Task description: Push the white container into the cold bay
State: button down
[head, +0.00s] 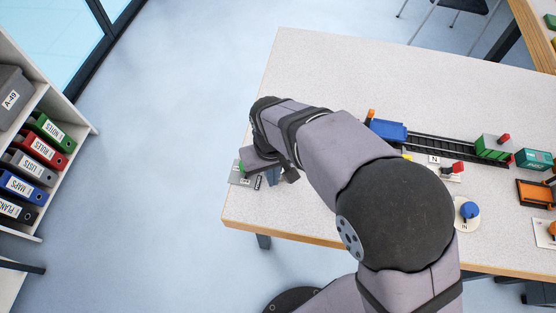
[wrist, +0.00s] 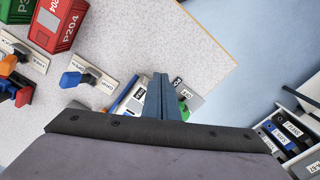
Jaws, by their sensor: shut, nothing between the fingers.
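My gripper (head: 272,177) is at the left end of the table, pointing down, with its fingers together and empty. In the wrist view its fingers (wrist: 161,92) stand just right of a white block with a dark label (wrist: 137,100), which looks like the white container. I cannot tell whether they touch. A grey marked plate (head: 238,180) lies by the gripper; it also shows right of the fingers in the wrist view (wrist: 194,97). A small green piece (wrist: 184,111) is on it. The cold bay's outline is not clear, and my gripper hides part of this area.
A red container (wrist: 60,25) and a lever with a blue handle (wrist: 72,79) are at left in the wrist view. A blue wagon (head: 388,131), track (head: 440,147) and green container (head: 490,147) stand right of my arm. The table's left edge is close.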

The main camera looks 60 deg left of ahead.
jog(key=shift+f, duration=0.2)
jog(key=shift+f+b, duration=0.6)
jog(key=shift+f, duration=0.75)
jog(key=shift+a, duration=0.1)
jog(key=shift+w+a+p, duration=0.95)
jog(key=shift+w+a, duration=2.25)
jog(key=shift+w, duration=0.05)
jog(key=shift+d, duration=0.1)
jog(key=shift+s+d, duration=0.35)
jog(key=shift+s, duration=0.1)
jog(key=shift+r, duration=0.2)
